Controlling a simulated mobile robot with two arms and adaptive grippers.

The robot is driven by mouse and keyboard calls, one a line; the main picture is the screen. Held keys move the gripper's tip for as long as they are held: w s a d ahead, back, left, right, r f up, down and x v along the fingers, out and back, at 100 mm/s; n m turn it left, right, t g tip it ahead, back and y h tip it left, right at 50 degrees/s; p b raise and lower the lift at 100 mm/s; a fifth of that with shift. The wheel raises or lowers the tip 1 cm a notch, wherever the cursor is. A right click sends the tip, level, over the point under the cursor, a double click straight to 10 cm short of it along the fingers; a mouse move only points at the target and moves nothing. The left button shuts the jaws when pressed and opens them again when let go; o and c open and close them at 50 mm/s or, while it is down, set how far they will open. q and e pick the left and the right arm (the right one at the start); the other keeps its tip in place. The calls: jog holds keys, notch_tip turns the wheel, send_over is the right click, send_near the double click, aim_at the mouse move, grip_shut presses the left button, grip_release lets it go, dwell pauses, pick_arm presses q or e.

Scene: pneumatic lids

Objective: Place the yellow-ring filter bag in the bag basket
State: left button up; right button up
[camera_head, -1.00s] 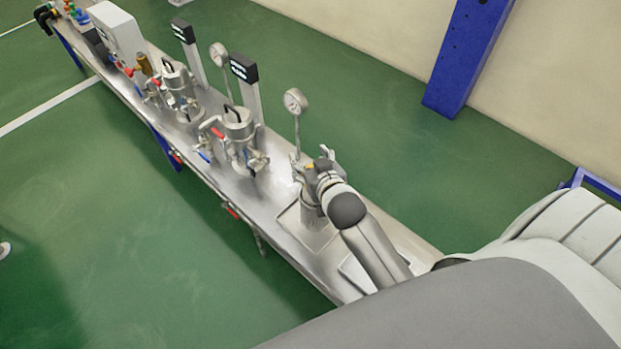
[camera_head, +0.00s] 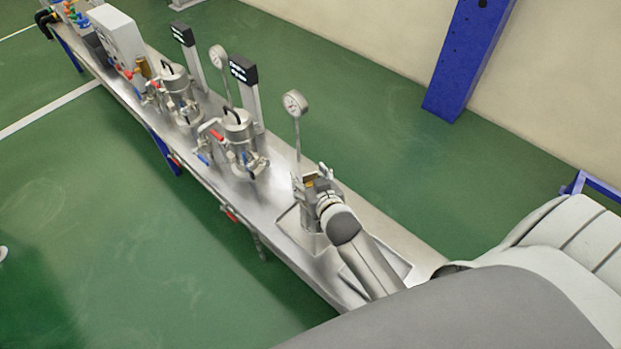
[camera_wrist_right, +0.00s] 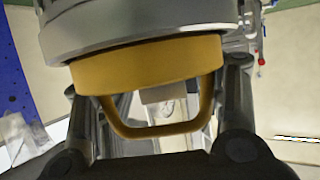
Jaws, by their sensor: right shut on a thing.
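My right gripper (camera_head: 318,188) is over the near part of the steel bench and hides much of what is under it. In the right wrist view, its two dark fingers (camera_wrist_right: 157,112) stand on either side of a yellow ring (camera_wrist_right: 150,65) with a yellow loop handle (camera_wrist_right: 150,131); the gripper is shut on this filter bag. The ring sits right against the round rim of a silver metal cylinder (camera_wrist_right: 130,22). I cannot tell how far the bag is inside it. The bag's body is hidden. My left gripper is not in view.
The steel bench (camera_head: 265,205) carries a lidded vessel (camera_head: 238,132) with valves, another vessel (camera_head: 178,85), and a gauge (camera_head: 295,103) on a thin stem close behind my gripper. A white box (camera_head: 117,38) stands farther off. A blue column (camera_head: 465,60) is by the wall.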

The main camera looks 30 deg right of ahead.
jog(key=shift+s+f, duration=0.2)
jog(key=shift+f, duration=0.35)
jog(key=o, duration=1.5)
jog(key=shift+f, duration=0.1)
jog(key=shift+w, duration=0.1)
jog(key=shift+r, duration=0.25)
jog(key=v, duration=0.8)
jog(key=p+v, duration=0.1)
jog(key=v, duration=0.3)
jog(key=shift+r, duration=0.45)
